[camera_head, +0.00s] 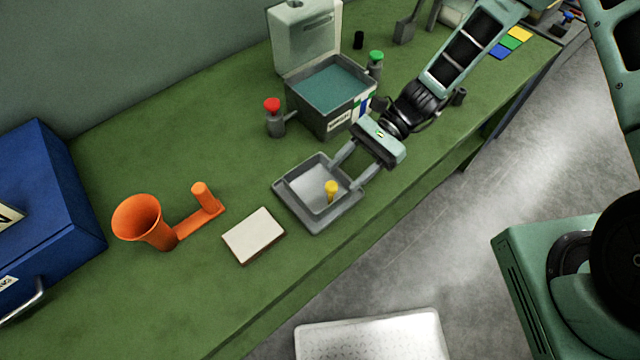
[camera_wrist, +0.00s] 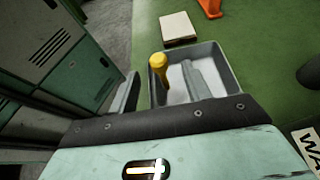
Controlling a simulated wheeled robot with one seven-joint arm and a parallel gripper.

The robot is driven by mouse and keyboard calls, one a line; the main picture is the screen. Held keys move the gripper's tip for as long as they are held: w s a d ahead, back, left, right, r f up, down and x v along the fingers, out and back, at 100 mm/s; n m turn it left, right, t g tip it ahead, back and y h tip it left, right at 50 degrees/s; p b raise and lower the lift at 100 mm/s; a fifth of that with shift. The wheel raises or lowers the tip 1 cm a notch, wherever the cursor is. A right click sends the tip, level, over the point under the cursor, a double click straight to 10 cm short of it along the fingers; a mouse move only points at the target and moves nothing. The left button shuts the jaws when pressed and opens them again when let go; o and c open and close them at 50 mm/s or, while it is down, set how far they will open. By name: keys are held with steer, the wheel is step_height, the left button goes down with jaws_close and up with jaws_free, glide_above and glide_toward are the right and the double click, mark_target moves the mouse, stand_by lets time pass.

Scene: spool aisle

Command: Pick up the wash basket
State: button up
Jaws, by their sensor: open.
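The wash basket seems to be the square grey tray (camera_head: 289,193) with a pale floor and an upright yellow-topped handle (camera_head: 331,187). It sits level on a grey base on the green bench, and also shows in the wrist view (camera_wrist: 228,68). My gripper (camera_head: 346,174) is open and empty at the basket's right side. In the wrist view the yellow handle (camera_wrist: 159,64) stands beyond and between my two fingers. The left finger is outside the basket wall and the right finger appears over its inside. I see no contact with the handle.
A lidded grey tank (camera_head: 318,107) with teal liquid stands behind, flanked by red-topped and green-topped fittings. A white block (camera_head: 253,235), an orange funnel holder (camera_head: 150,225) and a blue box (camera_head: 50,190) lie to the left. The bench's front edge is close.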

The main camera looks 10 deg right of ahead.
mark_target(335, 182)
steer(key=p+x, duration=0.1)
steer(key=x, duration=0.1)
steer(key=p+x, duration=0.1)
steer(key=shift+s+a+r, duration=0.1)
steer(key=shift+s+a, duration=0.2)
steer(key=shift+a, duration=0.05)
steer(key=shift+s+a+f, duration=0.25)
steer(key=shift+a+f, duration=0.1)
steer(key=shift+a, duration=0.05)
jaws_close()
steer(key=shift+r, duration=0.1)
